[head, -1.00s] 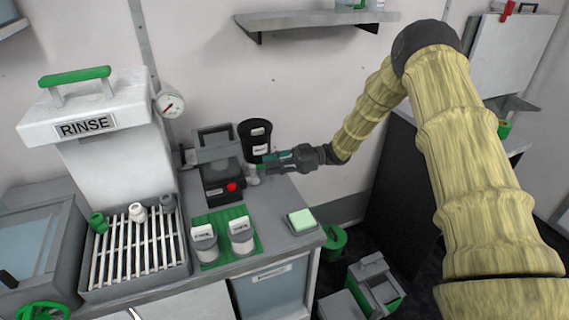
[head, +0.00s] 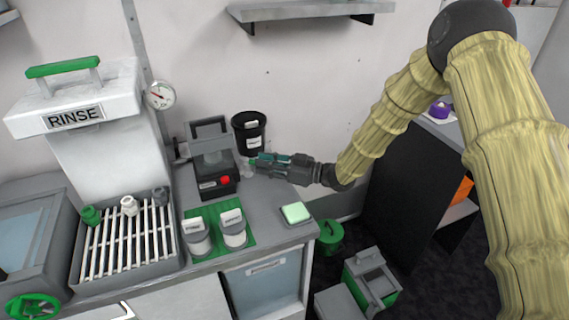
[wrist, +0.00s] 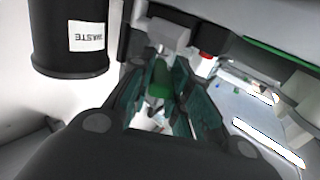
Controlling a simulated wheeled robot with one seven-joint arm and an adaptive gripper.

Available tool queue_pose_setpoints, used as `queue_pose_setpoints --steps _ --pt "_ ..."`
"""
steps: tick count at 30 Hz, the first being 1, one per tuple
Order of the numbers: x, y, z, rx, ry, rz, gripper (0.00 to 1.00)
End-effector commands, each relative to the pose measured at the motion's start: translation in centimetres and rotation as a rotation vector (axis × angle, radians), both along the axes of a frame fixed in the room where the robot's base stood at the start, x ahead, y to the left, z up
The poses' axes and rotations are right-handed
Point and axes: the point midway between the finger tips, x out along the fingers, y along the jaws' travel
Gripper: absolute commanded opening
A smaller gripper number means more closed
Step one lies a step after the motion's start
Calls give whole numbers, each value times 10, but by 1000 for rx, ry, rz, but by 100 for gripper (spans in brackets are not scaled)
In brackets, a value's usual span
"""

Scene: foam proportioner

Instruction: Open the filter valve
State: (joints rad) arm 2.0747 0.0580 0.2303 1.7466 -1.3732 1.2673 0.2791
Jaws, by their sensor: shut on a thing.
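My gripper (head: 262,162) reaches in from the right over the counter, beside the black machine with the red button (head: 216,172) and just in front of the black waste bin (head: 250,133). In the wrist view my gripper (wrist: 162,92) is shut on a small green piece (wrist: 161,78), which lies between the teal fingers. The fingers hide much of it, and I cannot tell for sure whether it is the filter valve's handle. A pale, clear-looking part shows just below the fingertips in the head view.
A rinse station with a slatted rack (head: 128,243) stands at left, with a gauge (head: 160,95) above. Two white-lidded jars (head: 233,230) stand on a green mat. A green sponge (head: 295,213) lies near the counter's right edge. A green handwheel (head: 32,307) is at lower left.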

Motion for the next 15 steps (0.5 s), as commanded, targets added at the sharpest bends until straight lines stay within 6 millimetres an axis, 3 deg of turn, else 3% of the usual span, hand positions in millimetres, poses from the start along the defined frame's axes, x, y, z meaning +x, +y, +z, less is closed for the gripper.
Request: queue_pose_setpoints --steps 5,15 --pt "-3 10 -2 -2 3 -5 0" --pt "-3 10 -2 -2 2 -6 0"
